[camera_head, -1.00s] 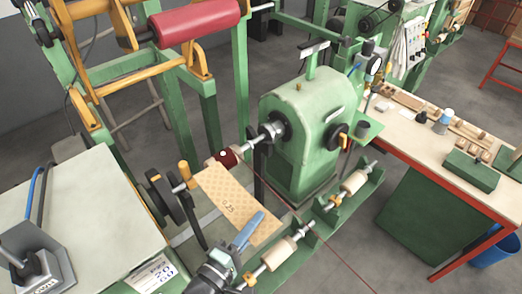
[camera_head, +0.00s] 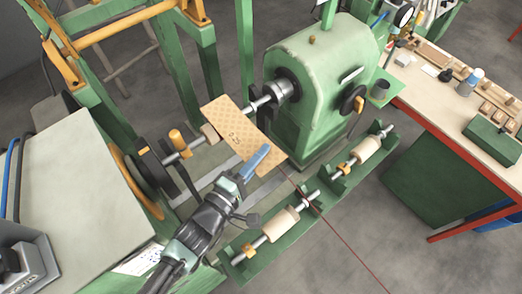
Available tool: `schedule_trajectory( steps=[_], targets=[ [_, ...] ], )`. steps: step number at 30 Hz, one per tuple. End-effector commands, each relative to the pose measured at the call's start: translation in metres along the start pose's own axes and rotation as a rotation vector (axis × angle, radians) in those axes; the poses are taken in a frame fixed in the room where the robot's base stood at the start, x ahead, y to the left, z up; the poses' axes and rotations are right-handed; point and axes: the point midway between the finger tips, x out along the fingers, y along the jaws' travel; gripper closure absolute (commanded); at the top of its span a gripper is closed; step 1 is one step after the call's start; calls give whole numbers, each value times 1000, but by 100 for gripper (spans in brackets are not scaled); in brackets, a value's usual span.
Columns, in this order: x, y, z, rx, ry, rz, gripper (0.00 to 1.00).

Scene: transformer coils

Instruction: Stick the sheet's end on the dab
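The tan patterned sheet (camera_head: 232,125) with a small printed mark is in the middle of the head view. My gripper (camera_head: 262,150) has blue fingers shut on its near right end. The sheet slopes up to the left, and its far end lies over or just above the winding core on the machine's shaft (camera_head: 260,104). A pale end of the core (camera_head: 210,132) shows at the sheet's left edge. I cannot tell whether the sheet touches the core. The dab is not visible; the sheet hides the core's top.
The green winding head (camera_head: 315,85) stands behind right of the sheet. A green rack with wooden rollers (camera_head: 282,222) lies right of my gripper. A pale cabinet (camera_head: 75,190) is at left. A workbench (camera_head: 430,95) with small parts is at right.

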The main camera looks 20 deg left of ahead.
Motion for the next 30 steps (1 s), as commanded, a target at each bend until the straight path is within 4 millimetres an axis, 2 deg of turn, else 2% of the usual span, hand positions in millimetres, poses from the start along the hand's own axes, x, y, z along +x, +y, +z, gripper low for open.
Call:
schedule_trajectory(
  steps=[3,15,30],
  targets=[
    [0,-13,-2,-1,1,1,100],
    [2,-42,-6,-1,0,0,100],
    [2,-44,-6,0,0,0,100]
  ],
)
